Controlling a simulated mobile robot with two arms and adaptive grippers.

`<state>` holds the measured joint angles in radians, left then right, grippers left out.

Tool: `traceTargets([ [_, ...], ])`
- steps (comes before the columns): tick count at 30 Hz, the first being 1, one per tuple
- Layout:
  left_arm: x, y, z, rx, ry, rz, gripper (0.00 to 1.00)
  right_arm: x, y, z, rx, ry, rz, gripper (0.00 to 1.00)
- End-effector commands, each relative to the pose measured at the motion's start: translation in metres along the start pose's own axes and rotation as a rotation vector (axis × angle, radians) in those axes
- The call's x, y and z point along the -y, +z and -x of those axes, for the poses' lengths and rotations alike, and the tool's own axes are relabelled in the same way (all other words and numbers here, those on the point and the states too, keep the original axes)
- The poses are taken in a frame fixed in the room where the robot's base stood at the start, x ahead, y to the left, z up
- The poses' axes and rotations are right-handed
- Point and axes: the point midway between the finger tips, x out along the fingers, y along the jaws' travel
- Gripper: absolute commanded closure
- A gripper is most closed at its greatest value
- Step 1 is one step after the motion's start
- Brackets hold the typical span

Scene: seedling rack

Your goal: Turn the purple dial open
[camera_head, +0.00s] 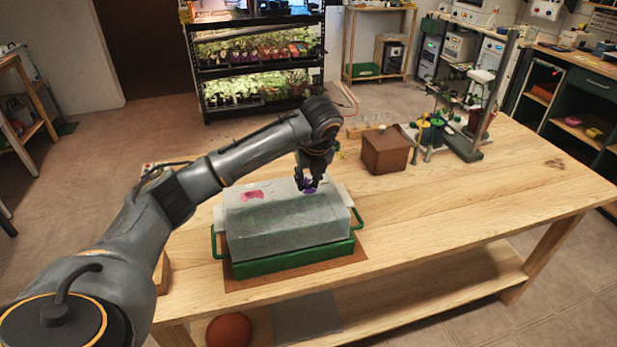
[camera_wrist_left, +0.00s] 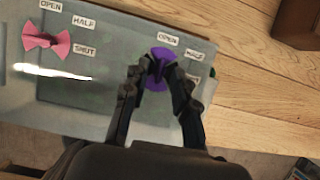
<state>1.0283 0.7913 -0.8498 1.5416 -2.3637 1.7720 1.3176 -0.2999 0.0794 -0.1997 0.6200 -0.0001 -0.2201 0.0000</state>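A purple dial (camera_wrist_left: 159,53) shaped like a bow tie sits on the top of a clear grey cover (camera_head: 285,222). In the left wrist view its lobes run up and down, one near the OPEN label (camera_wrist_left: 168,38). The HALF label (camera_wrist_left: 195,54) is to the right; a third label below it is mostly hidden by a finger. My left gripper (camera_wrist_left: 159,69) has its fingertips at both sides of the dial's narrow middle and looks shut on it. In the head view the dial shows as a bit of purple (camera_head: 309,189) under the fingers. My right gripper is not in view.
A pink dial (camera_wrist_left: 46,40) with its own OPEN, HALF and SHUT labels is on the cover's left. The cover stands on a green tray (camera_head: 293,258) on a wooden table (camera_head: 450,205). A brown box (camera_head: 386,152) stands behind, to the right.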

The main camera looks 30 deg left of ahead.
Motion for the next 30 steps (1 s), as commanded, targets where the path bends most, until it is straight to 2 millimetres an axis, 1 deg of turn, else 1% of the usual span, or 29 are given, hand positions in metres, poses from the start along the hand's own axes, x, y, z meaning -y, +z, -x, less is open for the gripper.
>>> traceTargets([
  [5, 0.000, 0.000, 0.004, 0.001, -0.001, 0.000, 0.73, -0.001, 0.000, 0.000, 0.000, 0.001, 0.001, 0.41],
  [8, 0.001, 0.001, 0.017, 0.003, -0.004, 0.000, 0.73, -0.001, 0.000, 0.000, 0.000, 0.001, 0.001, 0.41],
  [11, 0.001, 0.001, 0.036, 0.003, -0.005, -0.001, 0.73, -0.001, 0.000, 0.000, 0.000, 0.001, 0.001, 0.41],
  [18, 0.001, 0.001, 0.089, 0.003, -0.005, -0.001, 0.73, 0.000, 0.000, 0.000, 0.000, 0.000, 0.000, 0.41],
  [21, 0.001, 0.002, 0.104, 0.005, -0.003, 0.000, 0.73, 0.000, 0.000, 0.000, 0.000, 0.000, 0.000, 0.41],
  [24, 0.001, 0.001, 0.113, 0.003, -0.002, 0.000, 0.73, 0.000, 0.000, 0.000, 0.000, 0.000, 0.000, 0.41],
  [30, 0.000, 0.000, 0.120, 0.000, 0.000, 0.000, 0.73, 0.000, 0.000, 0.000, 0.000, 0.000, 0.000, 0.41],
])
